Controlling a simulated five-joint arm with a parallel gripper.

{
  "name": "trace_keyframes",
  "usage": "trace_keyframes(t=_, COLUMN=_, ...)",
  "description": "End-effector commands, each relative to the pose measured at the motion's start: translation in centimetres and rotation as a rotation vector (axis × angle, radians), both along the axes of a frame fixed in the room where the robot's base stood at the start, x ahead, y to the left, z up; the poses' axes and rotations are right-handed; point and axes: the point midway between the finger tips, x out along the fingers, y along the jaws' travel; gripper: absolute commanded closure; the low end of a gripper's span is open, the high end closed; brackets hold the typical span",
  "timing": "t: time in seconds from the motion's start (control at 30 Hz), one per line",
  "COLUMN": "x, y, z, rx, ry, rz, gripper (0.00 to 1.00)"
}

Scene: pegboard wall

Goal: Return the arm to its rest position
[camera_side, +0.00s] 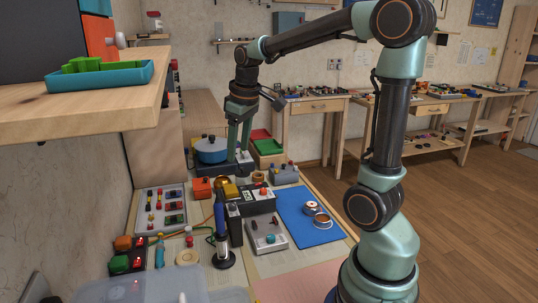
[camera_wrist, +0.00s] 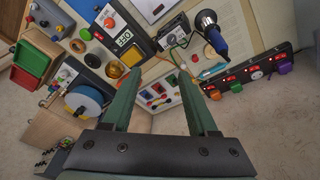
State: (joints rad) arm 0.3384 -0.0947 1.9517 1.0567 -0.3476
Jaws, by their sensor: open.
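My gripper (camera_side: 238,140) hangs pointing down over the back of the cluttered bench, beside the blue round pot-like thing (camera_side: 211,150). In the wrist view my gripper (camera_wrist: 160,72) shows two green fingers spread apart with nothing between them. Beyond the fingertips lie the bench devices. The arm is bent at a high elbow and reaches out to the left from its base at the front right. Whether a fingertip touches anything on the bench cannot be told.
A blue mat (camera_side: 308,228) bears small round items. A blue-handled tool (camera_side: 222,240) stands upright on the bench. A wooden shelf (camera_side: 90,108) with a teal tray (camera_side: 100,78) juts in at left. Open floor (camera_side: 460,220) lies right.

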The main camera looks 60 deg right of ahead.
Motion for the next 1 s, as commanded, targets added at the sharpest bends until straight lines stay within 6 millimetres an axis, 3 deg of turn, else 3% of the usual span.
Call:
trace_keyframes(t=0.03, x=-0.7, y=1.8, z=0.6, rx=-0.002, ry=-0.031, rz=0.008, gripper=0.41)
trace_keyframes(t=0.2, x=-3.2, y=6.6, z=1.2, rx=0.01, ry=-0.128, rz=0.01, gripper=0.41)
trace_keyframes(t=0.4, x=-6.1, y=10.8, z=0.6, rx=0.045, ry=-0.225, rz=0.012, gripper=0.41)
trace_keyframes(t=0.6, x=-7.6, y=12.6, z=-0.1, rx=0.073, ry=-0.272, rz=0.011, gripper=0.41)
trace_keyframes(t=1.0, x=-7.8, y=12.8, z=-0.2, rx=0.077, ry=-0.277, rz=0.009, gripper=0.41)
